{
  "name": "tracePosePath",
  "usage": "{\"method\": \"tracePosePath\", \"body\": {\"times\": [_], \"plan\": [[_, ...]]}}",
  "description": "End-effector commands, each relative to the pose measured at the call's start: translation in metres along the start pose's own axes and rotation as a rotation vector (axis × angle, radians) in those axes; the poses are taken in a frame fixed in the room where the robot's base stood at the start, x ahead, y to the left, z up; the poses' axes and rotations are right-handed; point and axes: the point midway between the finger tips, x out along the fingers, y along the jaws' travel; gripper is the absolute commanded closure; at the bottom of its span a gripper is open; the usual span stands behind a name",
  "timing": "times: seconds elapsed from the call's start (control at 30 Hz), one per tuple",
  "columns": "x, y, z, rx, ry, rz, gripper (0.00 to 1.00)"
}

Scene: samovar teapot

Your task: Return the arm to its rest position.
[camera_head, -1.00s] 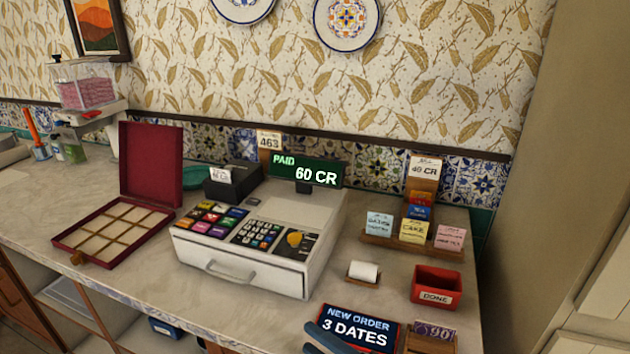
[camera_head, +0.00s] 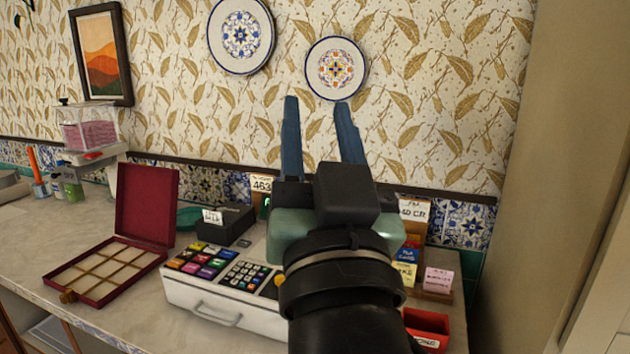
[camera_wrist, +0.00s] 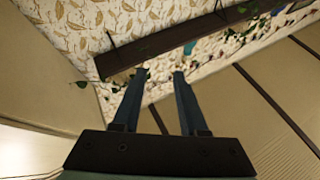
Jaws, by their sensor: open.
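My gripper (camera_head: 318,106) is raised in front of the patterned wall in the head view. Its two blue fingers point up and stand apart with nothing between them. My arm hides the right part of the white cash register (camera_head: 213,306) and most of its display. In the wrist view my gripper (camera_wrist: 160,73) is also open and empty, with a dark wall shelf (camera_wrist: 180,40) and trailing leaves beyond the fingertips.
On the counter (camera_head: 50,235) stand an open red compartment box (camera_head: 147,205), a black printer (camera_head: 222,221), a pink card (camera_head: 438,280) and a red tray (camera_head: 428,324). Two plates (camera_head: 241,38) and a framed picture (camera_head: 102,52) hang on the wall. The upper wall area is mostly clear.

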Motion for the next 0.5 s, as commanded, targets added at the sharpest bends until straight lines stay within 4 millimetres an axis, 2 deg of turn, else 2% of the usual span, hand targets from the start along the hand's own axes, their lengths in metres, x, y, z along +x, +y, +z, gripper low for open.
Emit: {"method": "tracePosePath", "body": {"times": [0.03,0.13,0.17,0.2,0.4,0.5], "plan": [[-0.009,-0.013,-0.04,-0.072,0.109,0.005,0.58],[-0.036,-0.031,-0.11,-0.205,0.313,0.04,0.58],[-0.035,-0.034,-0.129,-0.227,0.343,0.05,0.58],[-0.019,-0.035,-0.144,-0.22,0.321,0.049,0.58],[0.01,-0.042,-0.191,-0.216,0.313,0.048,0.58],[0.019,-0.044,-0.205,-0.215,0.312,0.048,0.58]]}}
